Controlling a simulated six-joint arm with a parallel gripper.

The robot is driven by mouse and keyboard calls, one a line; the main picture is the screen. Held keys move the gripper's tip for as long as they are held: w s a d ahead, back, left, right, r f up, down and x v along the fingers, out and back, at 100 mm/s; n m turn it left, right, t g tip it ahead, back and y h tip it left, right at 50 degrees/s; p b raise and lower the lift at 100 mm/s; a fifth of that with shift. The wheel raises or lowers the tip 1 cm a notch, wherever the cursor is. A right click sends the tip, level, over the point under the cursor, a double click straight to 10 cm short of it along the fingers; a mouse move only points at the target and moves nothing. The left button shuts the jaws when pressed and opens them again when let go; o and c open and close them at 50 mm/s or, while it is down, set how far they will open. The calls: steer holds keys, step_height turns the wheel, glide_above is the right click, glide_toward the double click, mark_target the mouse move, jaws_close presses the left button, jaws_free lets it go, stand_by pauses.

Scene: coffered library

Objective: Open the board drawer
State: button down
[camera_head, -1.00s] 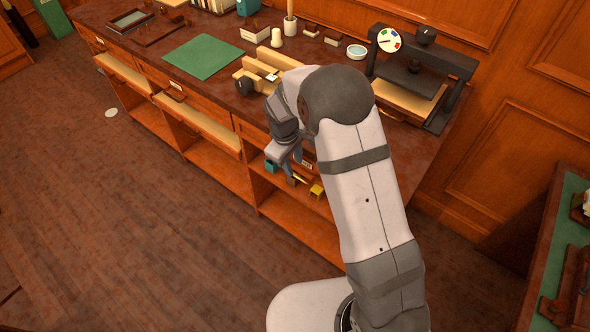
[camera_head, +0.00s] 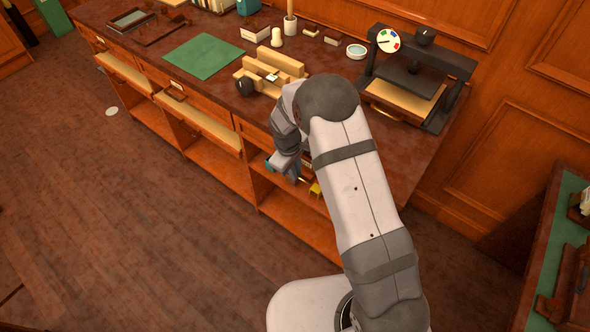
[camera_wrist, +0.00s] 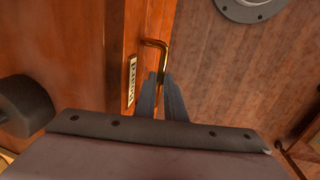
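In the wrist view a wooden drawer front (camera_wrist: 118,45) bears a white label plate (camera_wrist: 131,80), whose letters are too blurred to read surely. Beside the label is a brass bar handle (camera_wrist: 155,43). My gripper (camera_wrist: 161,80) is at this handle, with one finger on each side of its bar. The fingers are close together and appear shut on the bar. In the head view my gripper (camera_head: 292,177) is low at the bench front, right of the two pulled-out drawers. My arm hides most of the drawer there.
Two drawers to the left, one (camera_head: 125,75) and another (camera_head: 198,124), stand pulled out. The bench top (camera_head: 215,95) holds a green mat (camera_head: 203,57), a wooden clamp (camera_head: 272,70) and a dark press (camera_head: 415,75). Open shelves lie below.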

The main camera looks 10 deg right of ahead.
steer(key=s+a+b, duration=0.5)
steer(key=s+a, duration=1.8)
steer(key=c, duration=1.8)
jaws_free()
steer(key=shift+r, duration=0.1)
steer(key=r, duration=0.4)
steer(key=s+r, duration=0.1)
steer(key=r, duration=0.2)
steer(key=shift+a+b, duration=0.4)
